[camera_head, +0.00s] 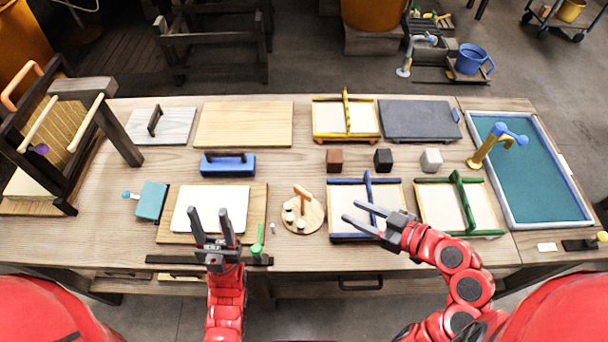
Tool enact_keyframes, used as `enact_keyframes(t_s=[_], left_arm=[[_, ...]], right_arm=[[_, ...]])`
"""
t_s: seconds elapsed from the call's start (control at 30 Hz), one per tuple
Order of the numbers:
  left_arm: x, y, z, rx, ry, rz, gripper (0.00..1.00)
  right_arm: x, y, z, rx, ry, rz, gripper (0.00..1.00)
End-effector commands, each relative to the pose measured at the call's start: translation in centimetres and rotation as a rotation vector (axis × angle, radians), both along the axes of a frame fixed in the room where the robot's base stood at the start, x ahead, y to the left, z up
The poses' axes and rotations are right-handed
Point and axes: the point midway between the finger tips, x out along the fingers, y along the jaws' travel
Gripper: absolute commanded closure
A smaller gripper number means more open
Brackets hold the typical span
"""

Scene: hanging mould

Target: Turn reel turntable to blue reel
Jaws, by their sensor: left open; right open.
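The reel turntable is probably the small round wooden disc (312,220) near the front middle of the bench. A peg-like wooden handle (302,191) rises from it, and a few small pale pieces stand on its left side. I cannot make out a blue reel on it. My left gripper (211,219) is open and empty over the white sheet, left of the disc. My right gripper (354,213) is open and empty, reaching left over the blue-framed mould, with its fingertips a little right of the disc. Neither gripper appears to touch the disc.
The white sheet (182,214) lies on a wooden board left of the disc. A green upright tool (257,242) stands between the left gripper and the disc. The blue-framed mould (338,193) is close on the right.

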Motion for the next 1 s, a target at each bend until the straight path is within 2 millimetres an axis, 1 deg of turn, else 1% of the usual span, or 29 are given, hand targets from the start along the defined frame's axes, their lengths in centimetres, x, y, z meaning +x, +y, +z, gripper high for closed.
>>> enact_keyframes(t_s=[0.07,0.23,0.47,0.63,0.7,0.9,1.0], left_arm=[[0.0,0.0,-0.2,0.0,0.0,0.0,0.5],[0.0,0.0,-1.2,0.0,0.001,0.0,0.5],[0.0,0.0,-3.3,0.0,0.0,0.0,0.5],[0.0,0.0,-5.5,0.0,0.0,0.0,0.5],[0.0,0.0,-4.2,0.0,0.001,0.0,0.5],[0.0,0.0,-2.9,0.0,0.0,0.0,0.5],[0.0,0.0,-2.4,0.0,0.0,0.0,0.5]], right_arm=[[-0.1,0.4,-0.2,-0.008,0.002,0.015,0.55],[0.8,1.7,-1.2,-0.007,0.004,0.019,0.55],[3.1,4.4,-2.7,-0.006,-0.001,0.017,0.55],[4.9,6.6,-4.0,-0.003,-0.002,0.017,0.55],[5.7,7.6,-3.7,-0.002,0.006,0.018,0.55],[8.1,10.3,-5.1,-0.004,0.004,0.015,0.55],[9.0,11.2,-5.7,-0.003,0.002,0.012,0.55]])
